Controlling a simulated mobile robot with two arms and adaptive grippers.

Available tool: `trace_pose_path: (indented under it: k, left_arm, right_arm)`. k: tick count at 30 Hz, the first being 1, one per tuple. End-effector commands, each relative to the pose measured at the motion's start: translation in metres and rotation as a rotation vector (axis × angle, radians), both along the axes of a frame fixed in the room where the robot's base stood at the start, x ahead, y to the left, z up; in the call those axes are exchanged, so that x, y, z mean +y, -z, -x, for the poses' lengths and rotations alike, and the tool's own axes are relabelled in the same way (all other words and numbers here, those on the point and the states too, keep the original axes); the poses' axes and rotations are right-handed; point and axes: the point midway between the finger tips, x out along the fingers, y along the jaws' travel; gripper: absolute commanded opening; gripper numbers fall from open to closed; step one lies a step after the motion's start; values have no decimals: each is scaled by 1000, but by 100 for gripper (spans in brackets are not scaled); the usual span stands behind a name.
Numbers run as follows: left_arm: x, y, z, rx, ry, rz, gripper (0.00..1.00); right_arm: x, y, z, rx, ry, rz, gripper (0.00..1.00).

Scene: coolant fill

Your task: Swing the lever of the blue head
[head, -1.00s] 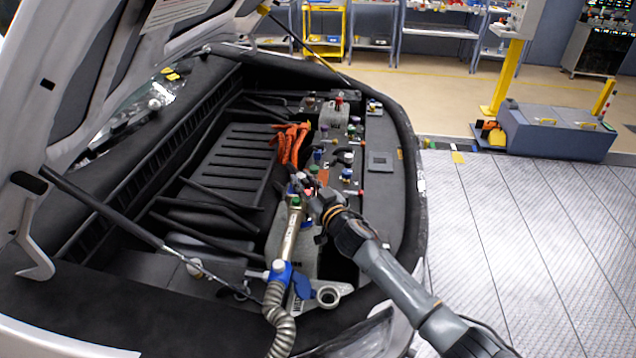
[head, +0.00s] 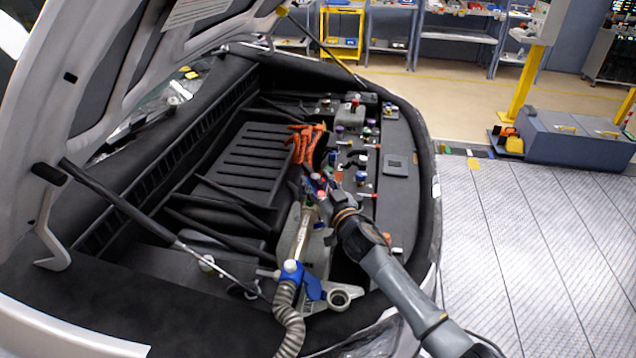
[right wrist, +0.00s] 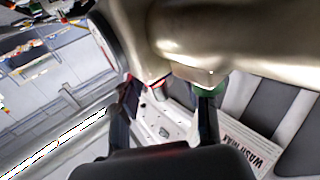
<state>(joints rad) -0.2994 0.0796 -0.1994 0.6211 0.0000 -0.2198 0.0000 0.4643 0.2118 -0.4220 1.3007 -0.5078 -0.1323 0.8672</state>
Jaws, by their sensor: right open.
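The blue head (head: 291,272) has a white cap on top and sits in the front of the open bay, where a grey corrugated hose (head: 287,318) meets a metallic tube (head: 302,235). A blue flap-like piece (head: 313,288), apparently its lever, sticks out on its right. My right gripper (head: 318,188) is at the far end of the tube, well away from the blue head. In the right wrist view, its dark fingers (right wrist: 163,108) are apart, below a large shiny metallic body (right wrist: 235,35). Whether they touch it cannot be told. My left gripper is out of view.
A grey bracket with a round opening (head: 339,299) stands right of the blue head. Orange cables (head: 304,143) and several coloured caps lie beyond my gripper. The raised hood (head: 110,70) and its strut (head: 125,208) bound the left. Open floor (head: 540,240) lies right.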

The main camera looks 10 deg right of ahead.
Motion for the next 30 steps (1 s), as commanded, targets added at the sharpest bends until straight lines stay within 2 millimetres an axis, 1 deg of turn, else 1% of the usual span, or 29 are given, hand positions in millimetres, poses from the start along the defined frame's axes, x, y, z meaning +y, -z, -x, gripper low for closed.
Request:
trace_pose_path:
  k: [2, 5, 8, 15, 18, 23, 30]
  left_arm:
    - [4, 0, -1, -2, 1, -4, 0]
    - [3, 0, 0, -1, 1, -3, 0]
    - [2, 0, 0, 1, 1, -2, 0]
    - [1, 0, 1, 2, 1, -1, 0]
    - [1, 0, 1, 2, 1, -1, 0]
    - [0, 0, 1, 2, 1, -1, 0]
    - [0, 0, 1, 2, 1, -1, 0]
  right_arm:
    - [0, -2, 0, -1, 0, 1, 46]
    - [-1, -11, -1, -4, 0, 1, 46]
    - [-1, -28, 0, -5, -1, 3, 46]
    - [0, -74, 0, -6, -1, 2, 46]
    - [0, -88, 0, -3, -1, 0, 46]
    - [0, -99, 0, -1, -1, 0, 46]
    - [0, -100, 0, 0, 0, 0, 46]
